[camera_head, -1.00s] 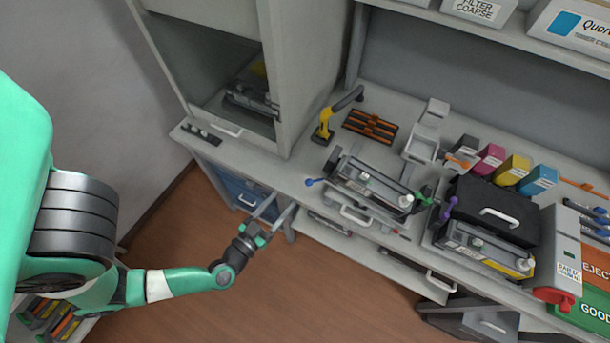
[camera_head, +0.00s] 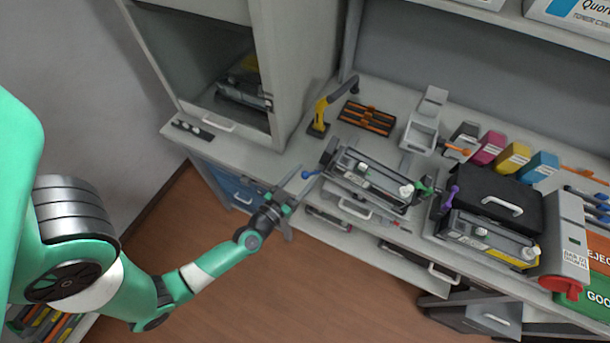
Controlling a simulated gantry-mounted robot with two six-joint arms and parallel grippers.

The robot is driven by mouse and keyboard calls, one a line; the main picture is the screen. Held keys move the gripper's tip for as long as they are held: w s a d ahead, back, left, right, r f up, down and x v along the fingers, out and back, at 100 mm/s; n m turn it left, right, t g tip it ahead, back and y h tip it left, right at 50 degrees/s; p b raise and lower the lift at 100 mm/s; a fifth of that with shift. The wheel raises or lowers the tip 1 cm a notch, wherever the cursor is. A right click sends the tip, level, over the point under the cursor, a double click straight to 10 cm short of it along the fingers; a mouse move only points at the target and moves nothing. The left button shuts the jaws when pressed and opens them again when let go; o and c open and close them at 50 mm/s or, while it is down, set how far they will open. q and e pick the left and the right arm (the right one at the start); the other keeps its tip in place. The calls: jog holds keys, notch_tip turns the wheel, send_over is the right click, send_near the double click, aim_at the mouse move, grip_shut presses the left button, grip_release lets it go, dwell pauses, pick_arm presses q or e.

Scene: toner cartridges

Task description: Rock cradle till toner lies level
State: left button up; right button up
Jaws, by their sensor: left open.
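A cradle (camera_head: 368,179) with a long grey and black toner cartridge lying along it stands near the bench's front edge. Whether a finger touches the knob, I cannot tell. The toner's level inside the cartridge cannot be made out. My right gripper is out of view.
A yellow-and-black arm tool (camera_head: 322,112) and an orange rack (camera_head: 367,118) stand behind the cradle. To the right are a black case (camera_head: 492,208), another cartridge (camera_head: 480,238) and coloured boxes (camera_head: 513,157). A tall cabinet (camera_head: 300,70) rises at the left.

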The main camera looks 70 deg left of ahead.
pick_arm(q)
jog(key=shift+w+a, duration=0.2)
jog(key=shift+w, duration=0.1)
grip_shut()
dwell(1.3)
